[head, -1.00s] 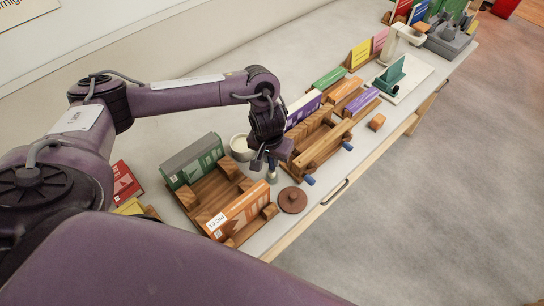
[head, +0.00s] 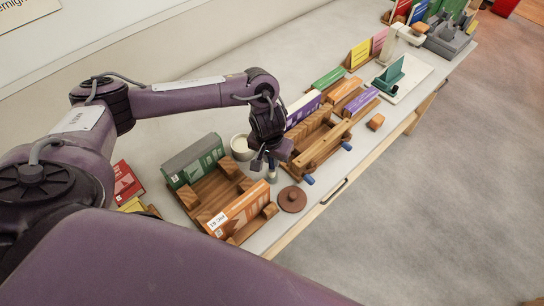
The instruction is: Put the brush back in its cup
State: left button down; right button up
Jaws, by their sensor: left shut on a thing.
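My left gripper (head: 266,163) points down over the table, between a cream round cup (head: 241,147) and a brown disc. It is shut on a small upright thing, seemingly the brush (head: 271,176), whose pale and dark lower end shows just below the fingers. Most of the brush is hidden by the gripper. The cup stands close to the left of the gripper, apart from the brush, with its mouth facing up. My right gripper is not in view.
A wooden cradle (head: 219,188) with a green book (head: 193,160) and an orange book (head: 238,209) stands left of the gripper. A wooden press (head: 323,146) is close on the right. A brown disc (head: 292,199) lies near the table's front edge.

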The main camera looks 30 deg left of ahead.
pick_arm(q)
jog(key=shift+f, duration=0.8)
jog(key=shift+f, duration=0.15)
dwell(1.0)
jog(key=c, duration=1.3)
grip_release()
notch_tip(320, 180, up, 6)
jog(key=p, duration=0.7)
jog(key=shift+r+p, duration=1.1)
jog(key=shift+r, duration=0.4)
